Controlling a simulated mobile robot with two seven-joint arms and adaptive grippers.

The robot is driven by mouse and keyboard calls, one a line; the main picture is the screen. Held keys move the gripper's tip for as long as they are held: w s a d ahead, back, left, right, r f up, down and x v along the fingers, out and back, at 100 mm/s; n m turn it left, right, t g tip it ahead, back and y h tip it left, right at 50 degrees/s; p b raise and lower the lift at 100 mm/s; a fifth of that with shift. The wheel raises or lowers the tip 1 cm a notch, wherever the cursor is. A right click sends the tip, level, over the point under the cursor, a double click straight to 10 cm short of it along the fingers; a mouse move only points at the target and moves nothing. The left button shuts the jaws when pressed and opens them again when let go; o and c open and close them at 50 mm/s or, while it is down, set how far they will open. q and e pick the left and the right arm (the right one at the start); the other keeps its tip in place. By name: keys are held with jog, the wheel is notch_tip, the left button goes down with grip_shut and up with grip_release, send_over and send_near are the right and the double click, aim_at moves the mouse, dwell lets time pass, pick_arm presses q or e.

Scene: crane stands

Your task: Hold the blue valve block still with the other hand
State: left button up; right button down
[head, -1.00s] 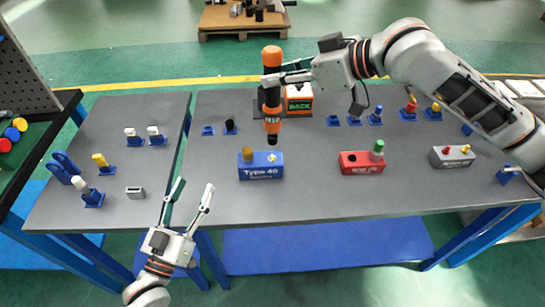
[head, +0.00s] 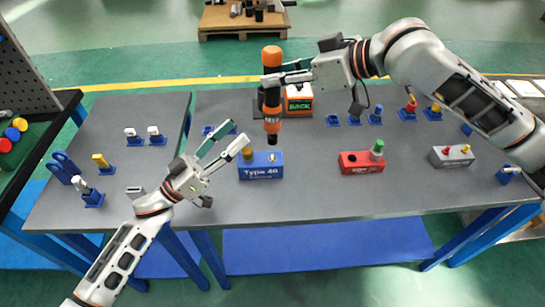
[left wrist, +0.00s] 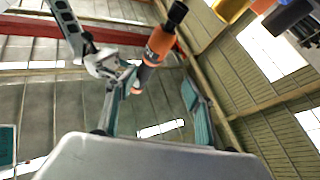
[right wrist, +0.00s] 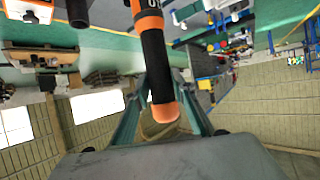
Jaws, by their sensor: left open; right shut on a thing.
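The blue valve block (head: 262,172), marked "Type 40", sits on the grey table with a brass-coloured plug (head: 247,154) on its left top. My left gripper (head: 240,131) is open and empty, its fingertips up and left of the block in the head view, apart from it as far as I can tell. My right gripper (head: 267,79) is shut on an orange and black power screwdriver (head: 272,96), held upright with its lower end just above or behind the block. The screwdriver also shows in the left wrist view (left wrist: 158,45) and right wrist view (right wrist: 152,50).
A red block (head: 358,163) with a green knob and a grey block (head: 450,158) stand to the right. An orange box (head: 299,101) is behind the screwdriver. Several small blue stands line the back and left. The table in front of the blue block is clear.

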pick_arm(q)
jog(key=m+g, duration=0.3)
jog(key=m+g+y, duration=0.1)
jog(key=m+g, duration=0.4)
jog(key=g, duration=0.2)
send_over(239, 166)
jog(key=a, duration=0.1)
notch_tip(239, 166, down, 4)
jog(key=a+f+y, duration=0.2)
jog(key=w+a+f+m+g+y, duration=0.1)
jog(key=a+f+y, duration=0.1)
jog(key=w+a+f+g+y, duration=0.1)
jog(key=a+f+y, duration=0.1)
jog(key=shift+w+a+m, duration=0.15)
jog(key=shift+w+m, duration=0.05)
jog(key=shift+m, duration=0.1)
jog(key=shift+a+f+y, duration=0.15)
jog(key=shift+f+y, duration=0.35)
jog(key=shift+f, duration=0.05)
jog(key=shift+d+f, duration=0.5)
jog(key=shift+x, duration=3.85)
jog(key=shift+s, duration=0.1)
jog(key=c, duration=1.2)
